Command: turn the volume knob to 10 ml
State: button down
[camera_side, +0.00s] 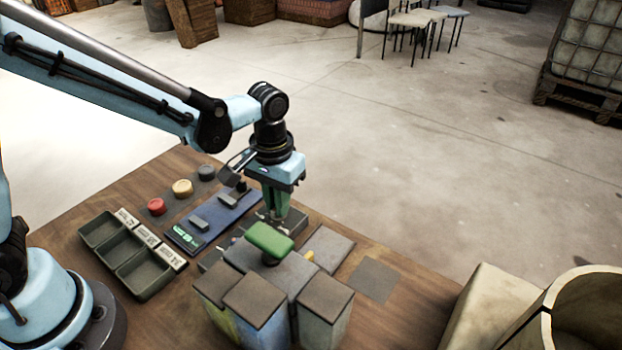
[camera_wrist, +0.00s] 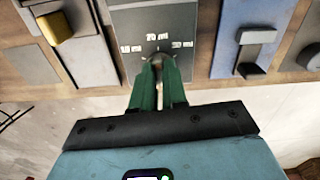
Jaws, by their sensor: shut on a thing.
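My gripper (camera_side: 276,213) points down with its green fingers at the dark grey dial panel (camera_side: 295,217). In the wrist view the fingers (camera_wrist: 159,82) are shut on the dark volume knob (camera_wrist: 157,59) at the panel's edge. The panel (camera_wrist: 128,17) has white volume labels around the knob: one at left, one above and one at right. The knob's pointer cannot be made out between the fingers. In the side view the fingers hide the knob.
A blue panel (camera_side: 185,238) with sliders and a green display lies left of my gripper. A green-topped knob (camera_side: 269,240) and several lidded vats (camera_side: 257,298) stand close in front.

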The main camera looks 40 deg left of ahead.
jog(key=n, duration=1)
jog(key=shift+n, duration=0.3)
dwell(0.4)
jog(key=c, duration=1.2)
grip_release()
jog(key=shift+o, duration=0.2)
jog(key=shift+r, duration=0.1)
notch_tip(320, 180, up, 12)
